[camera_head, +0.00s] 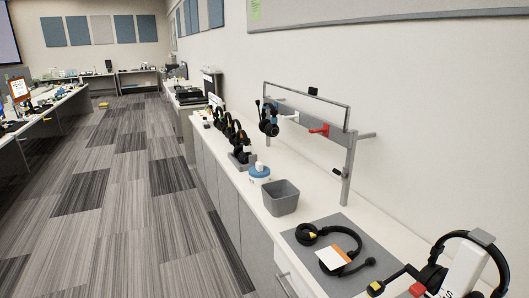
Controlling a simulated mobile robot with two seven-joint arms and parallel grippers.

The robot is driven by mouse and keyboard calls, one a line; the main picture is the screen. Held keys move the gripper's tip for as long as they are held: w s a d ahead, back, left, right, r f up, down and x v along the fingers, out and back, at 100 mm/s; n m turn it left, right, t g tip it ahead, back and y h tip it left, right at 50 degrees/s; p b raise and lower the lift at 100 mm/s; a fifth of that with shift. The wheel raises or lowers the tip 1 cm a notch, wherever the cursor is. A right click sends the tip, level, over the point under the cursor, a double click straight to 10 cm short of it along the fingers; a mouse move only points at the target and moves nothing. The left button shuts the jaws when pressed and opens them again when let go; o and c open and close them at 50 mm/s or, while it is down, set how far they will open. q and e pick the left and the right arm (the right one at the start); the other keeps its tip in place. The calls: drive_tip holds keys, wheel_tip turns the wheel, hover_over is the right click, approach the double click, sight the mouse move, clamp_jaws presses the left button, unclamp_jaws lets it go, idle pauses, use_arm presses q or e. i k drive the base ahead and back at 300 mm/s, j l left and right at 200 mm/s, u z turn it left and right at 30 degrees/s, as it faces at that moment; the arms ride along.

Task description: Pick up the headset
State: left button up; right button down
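A black headset (349,233) lies on a grey mat (296,241) on the white counter, with a boom microphone pointing right. A white card with an orange edge (333,257) lies over part of it. Another black headset (457,236) sits on a white stand (465,268) at the lower right, cut by the frame edge. A dark headset (268,122) hangs on a metal frame, and several more stand in a row farther back. Which headset the task means I cannot tell. Neither of my grippers is in view.
The white counter (392,238) runs along the right wall. A grey bin (281,197), a blue-and-white tub (259,173) and a metal frame (350,165) with a red hook (319,130) stand on it. The carpeted floor (120,200) to the left is open.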

sight(241, 153)
drive_tip(key=z, duration=3.3)
drive_tip(key=u, duration=3.3)
drive_tip(key=i+j+u, duration=0.2)
drive_tip(key=i+u, duration=0.2)
drive_tip(key=i, duration=0.25)
